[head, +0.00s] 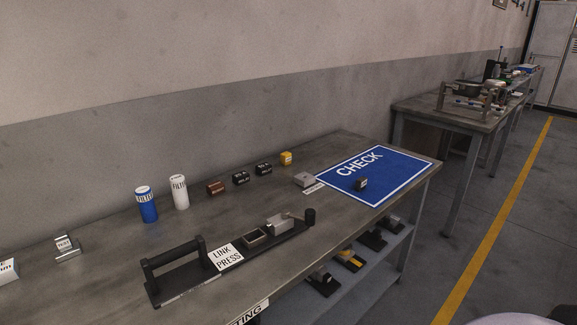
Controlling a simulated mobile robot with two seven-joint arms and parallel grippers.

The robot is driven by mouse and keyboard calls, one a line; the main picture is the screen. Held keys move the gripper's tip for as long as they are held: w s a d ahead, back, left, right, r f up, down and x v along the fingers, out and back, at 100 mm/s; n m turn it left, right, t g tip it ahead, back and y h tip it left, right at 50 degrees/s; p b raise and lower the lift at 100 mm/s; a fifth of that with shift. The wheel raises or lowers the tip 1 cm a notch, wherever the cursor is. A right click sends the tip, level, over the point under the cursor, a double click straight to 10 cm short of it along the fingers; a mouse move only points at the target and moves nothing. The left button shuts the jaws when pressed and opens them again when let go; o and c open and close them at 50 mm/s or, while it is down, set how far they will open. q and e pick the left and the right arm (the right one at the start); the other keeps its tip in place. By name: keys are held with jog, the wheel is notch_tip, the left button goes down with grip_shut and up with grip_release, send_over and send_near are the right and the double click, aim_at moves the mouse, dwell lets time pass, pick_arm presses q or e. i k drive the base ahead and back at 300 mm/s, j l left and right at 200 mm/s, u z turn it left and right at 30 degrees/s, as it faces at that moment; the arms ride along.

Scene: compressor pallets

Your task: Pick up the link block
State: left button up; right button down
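I cannot tell for sure which piece is the link block, as most small labels are too small to read. A grey metal block (305,180) sits on the workbench beside the left edge of the blue CHECK mat (405,158), with a small white label in front of it. A small dark block (361,184) with a pale marking stands on the mat. The black LINK PRESS fixture (188,284) lies along the front of the bench, with a grey metal block (279,222) near its right end. Neither of my grippers is in view.
Several small brown, black and yellow blocks (240,179) stand in a row toward the wall. A blue can (147,205) and a white can (180,192) stand left of them. A lower shelf (352,285) holds dark parts. A second bench (460,115) stands beyond.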

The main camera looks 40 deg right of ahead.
aim_at(361, 182)
jog(key=z, duration=1.7)
jog(key=i+l, duration=0.3)
jog(key=i+l+u, duration=0.1)
jog(key=i+l, duration=0.15)
jog(key=l, duration=0.25)
jog(key=i+l, duration=0.3)
jog(key=l, duration=0.15)
jog(key=u, duration=0.05)
